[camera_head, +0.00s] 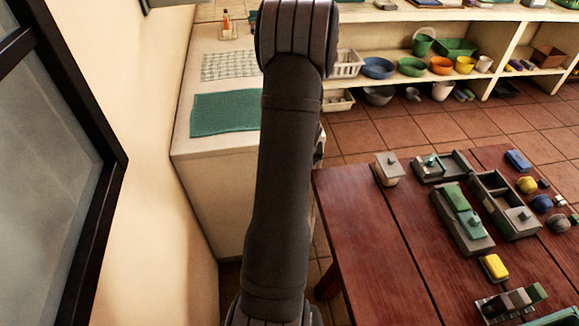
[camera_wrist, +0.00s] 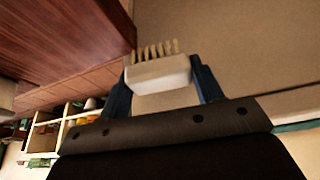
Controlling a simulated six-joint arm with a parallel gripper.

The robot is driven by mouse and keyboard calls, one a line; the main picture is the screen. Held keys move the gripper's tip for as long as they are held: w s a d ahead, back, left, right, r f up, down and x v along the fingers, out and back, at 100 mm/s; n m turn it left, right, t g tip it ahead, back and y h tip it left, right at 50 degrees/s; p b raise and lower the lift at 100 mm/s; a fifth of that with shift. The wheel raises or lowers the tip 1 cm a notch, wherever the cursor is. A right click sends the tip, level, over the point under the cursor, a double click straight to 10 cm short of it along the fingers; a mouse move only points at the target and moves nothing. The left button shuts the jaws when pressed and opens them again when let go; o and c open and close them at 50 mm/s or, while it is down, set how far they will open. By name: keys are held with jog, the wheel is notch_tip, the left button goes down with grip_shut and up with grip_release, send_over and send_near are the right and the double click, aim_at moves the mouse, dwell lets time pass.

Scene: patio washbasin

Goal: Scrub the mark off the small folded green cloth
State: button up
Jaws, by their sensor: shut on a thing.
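My gripper (camera_wrist: 160,82) is shut on a white brush (camera_wrist: 158,73) with pale bristles. The brush sits between the two dark blue fingers, bristles toward the top of the wrist view. In the head view my arm hides the gripper and brush. A flat green cloth (camera_head: 225,114) lies on the pale counter (camera_head: 200,147), its right end behind my arm. I see no mark on it, and I cannot tell if it is the small folded one. The brush appears apart from any surface.
A checked cloth (camera_head: 228,66) lies farther back on the counter. A dark red wooden table (camera_head: 375,230) at right holds grey trays, a yellow block (camera_head: 494,267) and several small items. Shelves (camera_head: 395,50) with bowls and baskets stand behind. A wall and dark-framed window are at left.

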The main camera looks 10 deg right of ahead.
jog(key=s+d+r+n, duration=0.1)
jog(key=d+r, duration=0.2)
jog(key=d, duration=0.7)
jog(key=s+d+r+n+y, duration=0.1)
jog(key=s+d+r+n, duration=0.1)
jog(key=d, duration=0.7)
jog(key=s+d+r+n, duration=0.1)
jog(key=d+r, duration=0.3)
jog(key=d, duration=0.6)
jog(key=shift+s+d+n+y, duration=0.3)
jog(key=shift+s, duration=0.35)
jog(key=s+d+m+h, duration=0.1)
jog(key=s+d+m, duration=0.3)
jog(key=s, duration=0.2)
jog(key=s+d+m+g+h, duration=0.1)
jog(key=s+d+m+h, duration=0.1)
jog(key=s+d+m, duration=0.2)
jog(key=s+d+m+h, duration=0.1)
jog(key=s+d+m, duration=0.3)
jog(key=s+d, duration=0.2)
jog(key=shift+s+d+r+g+h, duration=0.1)
jog(key=shift+s+g+h, duration=0.1)
jog(key=shift+s, duration=0.2)
jog(key=shift+s+d+r+g+h, duration=0.1)
jog(key=shift+s+g+h, duration=0.1)
jog(key=shift+s, duration=0.2)
jog(key=shift+f, duration=2.3)
jog(key=shift+f, duration=0.45)
jog(key=shift+w, duration=0.1)
